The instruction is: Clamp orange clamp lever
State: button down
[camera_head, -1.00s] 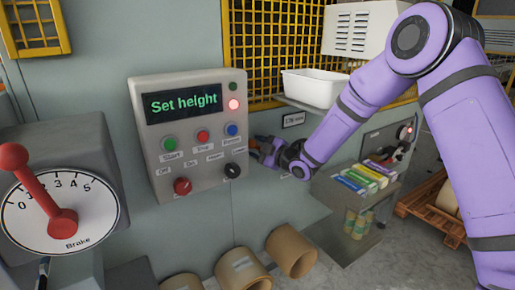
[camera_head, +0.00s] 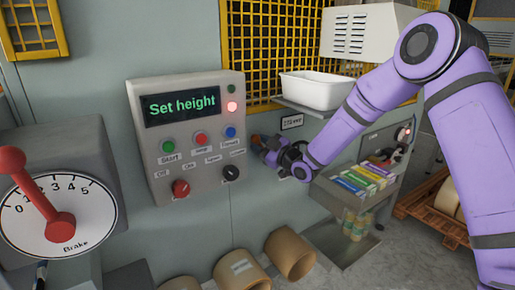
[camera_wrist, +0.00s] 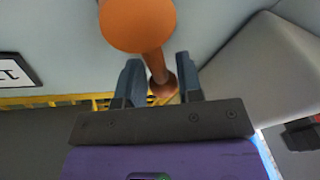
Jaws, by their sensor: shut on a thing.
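The orange clamp lever (camera_wrist: 138,22) shows in the wrist view as a round orange knob on a short shaft. Its shaft runs down between the two fingers of my gripper (camera_wrist: 159,68), which is shut on it. In the head view my gripper (camera_head: 268,148) is at the right side of the grey control panel, close to the machine wall.
The control panel (camera_head: 160,180) reading "Set height" stands just left of my gripper. A white bin (camera_head: 312,92) sits on a shelf above. Colored boxes (camera_head: 365,178) lie right, cardboard tubes (camera_head: 290,253) below. A red-handled brake dial (camera_head: 85,215) is far left.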

jog(key=shift+w+d+r+m+t+h, duration=0.1)
jog(key=shift+w+d+m+t, duration=0.4)
jog(key=shift+m, duration=1.05)
jog(key=shift+w+d+r+m+t+h, duration=0.2)
jog(key=shift+d+m+t, duration=0.45)
jog(key=shift+m, duration=0.85)
jog(key=shift+w+d+r+m+t, duration=0.1)
jog(key=shift+w+d+m+t, duration=0.45)
jog(key=shift+m, duration=1)
jog(key=shift+d+f, duration=0.1)
jog(key=c, duration=0.8)
grip_release()
jog(key=shift+s, duration=0.1)
jog(key=v, duration=1)
jog(key=shift+s+d, duration=0.25)
jog(key=shift+s, duration=0.05)
jog(key=shift+d+f, duration=0.1)
